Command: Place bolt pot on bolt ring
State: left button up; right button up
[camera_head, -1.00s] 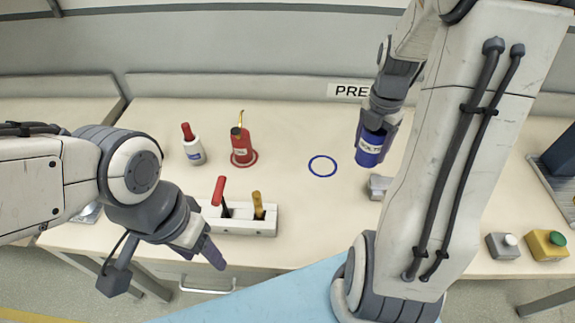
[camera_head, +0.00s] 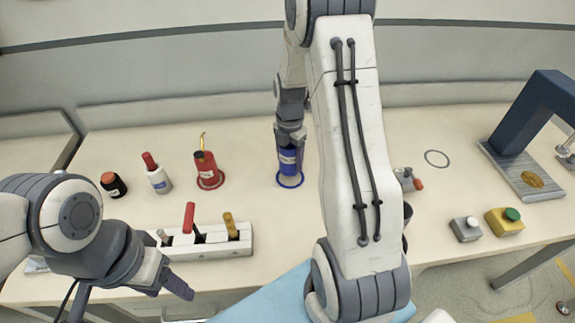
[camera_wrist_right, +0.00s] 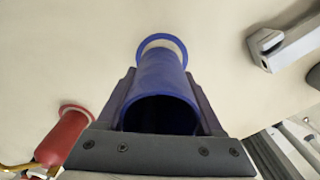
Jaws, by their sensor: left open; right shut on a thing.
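The blue bolt pot (camera_head: 290,161) is upright in my right gripper (camera_head: 289,145), which is shut on it. The blue bolt ring (camera_head: 289,183) lies on the table, and the pot's lower end is over it. In the right wrist view the pot (camera_wrist_right: 164,82) shows its open top towards me, and the ring (camera_wrist_right: 162,37) shows around and beyond its far end. I cannot tell whether the pot touches the table. My left gripper (camera_head: 172,284) is open and empty near the table's front edge.
A white tool holder (camera_head: 205,241) is in front. Button boxes (camera_head: 466,229) and a blue press (camera_head: 525,115) are right.

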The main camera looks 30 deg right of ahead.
aim_at(290, 166)
jog(key=shift+f, duration=1.5)
jog(key=shift+f, duration=0.2)
jog(key=o, duration=1.3)
jog(key=shift+o, duration=0.2)
